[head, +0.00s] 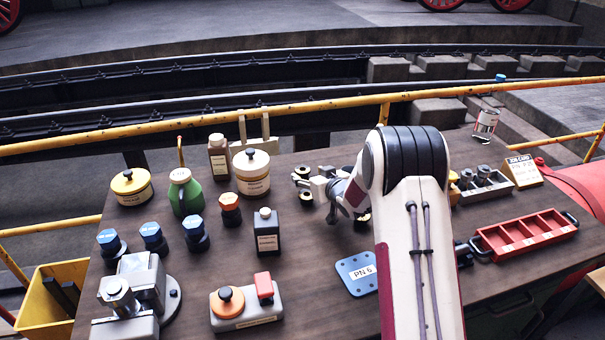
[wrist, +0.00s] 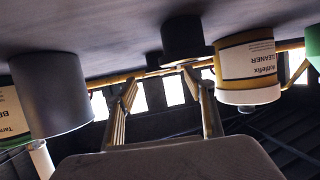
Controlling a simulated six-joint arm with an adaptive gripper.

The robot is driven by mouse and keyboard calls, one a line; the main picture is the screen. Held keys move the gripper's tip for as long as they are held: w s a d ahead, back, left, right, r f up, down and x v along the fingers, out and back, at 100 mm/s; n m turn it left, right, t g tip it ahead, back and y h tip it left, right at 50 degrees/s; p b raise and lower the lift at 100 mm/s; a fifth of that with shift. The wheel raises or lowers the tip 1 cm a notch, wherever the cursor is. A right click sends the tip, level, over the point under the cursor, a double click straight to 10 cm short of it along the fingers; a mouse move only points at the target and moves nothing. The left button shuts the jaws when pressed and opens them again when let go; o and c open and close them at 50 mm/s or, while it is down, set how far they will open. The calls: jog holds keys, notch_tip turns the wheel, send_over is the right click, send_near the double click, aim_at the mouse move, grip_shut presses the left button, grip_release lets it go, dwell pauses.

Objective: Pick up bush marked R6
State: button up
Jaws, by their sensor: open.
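No R6 marking is readable in either view, so I cannot tell which piece is the bush. In the wrist view, which looks upside down, a plain dark cylinder (wrist: 182,36) stands beyond my gripper, roughly in line with the right finger. A larger dark grey cylinder (wrist: 50,95) stands nearer, at the left. My gripper (wrist: 158,82) has its fingers spread apart, with nothing visibly held between them.
A white-lidded tin (head: 251,174), a green container (head: 185,194) and a dark bottle (head: 266,233) stand left of my gripper. A blue plate marked PN 6 (head: 357,274) lies in front. A red tray (head: 525,234) and a job card (head: 522,170) are right. Bare wood shows front centre.

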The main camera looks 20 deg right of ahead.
aim_at(304, 171)
jog(key=shift+w+f, duration=0.1)
jog(key=shift+w, duration=0.05)
jog(key=shift+x, duration=2.45)
jog(key=shift+d, duration=0.2)
jog(key=c, duration=1.4)
